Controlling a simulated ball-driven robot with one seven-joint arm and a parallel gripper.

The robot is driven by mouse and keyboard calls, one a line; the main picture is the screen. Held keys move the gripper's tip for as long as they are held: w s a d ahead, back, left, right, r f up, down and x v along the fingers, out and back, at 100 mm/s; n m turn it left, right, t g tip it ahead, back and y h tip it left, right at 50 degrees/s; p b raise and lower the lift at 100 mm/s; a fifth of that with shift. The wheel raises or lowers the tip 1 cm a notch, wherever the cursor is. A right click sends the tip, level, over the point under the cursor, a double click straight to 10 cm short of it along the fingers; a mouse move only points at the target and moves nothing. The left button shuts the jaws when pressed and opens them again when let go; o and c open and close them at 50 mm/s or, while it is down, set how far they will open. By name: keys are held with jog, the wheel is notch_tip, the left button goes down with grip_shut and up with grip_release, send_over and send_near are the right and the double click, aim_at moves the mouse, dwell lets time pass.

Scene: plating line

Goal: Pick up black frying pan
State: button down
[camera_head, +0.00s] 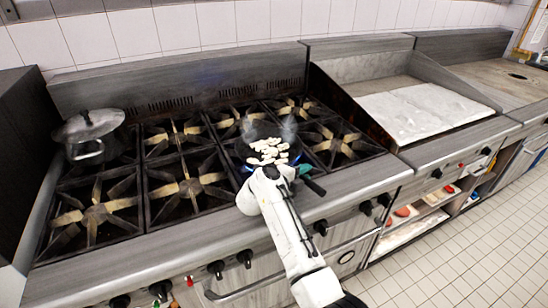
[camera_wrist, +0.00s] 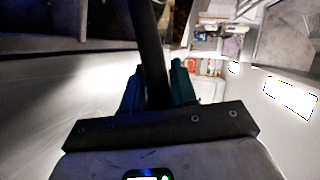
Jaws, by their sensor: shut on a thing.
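The black frying pan (camera_head: 243,148) sits on a front burner of the stove, with several pale pieces of food (camera_head: 269,151) in it. Wisps of smoke or steam rise around it, and blue flame shows beside it. My gripper (camera_head: 298,172) is at the pan's near right side, by the black handle (camera_head: 314,187). In the wrist view, the teal fingers of my gripper (camera_wrist: 156,86) are shut on the dark handle (camera_wrist: 149,45), which runs up between them. My arm hides the near part of the pan in the head view.
A lidded metal pot (camera_head: 93,135) stands at the stove's back left. Several other burners (camera_head: 187,186) are empty. A griddle with a pale flat top (camera_head: 425,110) stands to the right. Control knobs (camera_head: 245,258) line the stove's front, and tiled floor (camera_head: 450,260) is clear at right.

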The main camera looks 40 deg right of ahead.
jog(key=shift+w+r, duration=0.1)
jog(key=shift+r, duration=0.1)
jog(key=shift+r, duration=0.2)
jog(key=s+a+r, duration=0.2)
jog(key=s+r, duration=0.4)
jog(key=s+a+r+b, duration=0.1)
jog(key=s+a+r, duration=0.1)
jog(key=s+r, duration=0.4)
jog(key=shift+s+a+r, duration=0.25)
jog(key=shift+s+a, duration=0.05)
jog(key=shift+s, duration=0.4)
jog(key=w+d, duration=0.2)
jog(key=w, duration=0.4)
jog(key=w+d, duration=0.2)
jog(key=w, duration=0.5)
jog(key=shift+w+d, duration=0.25)
jog(key=shift+d, duration=0.15)
dwell(0.6)
dwell(0.3)
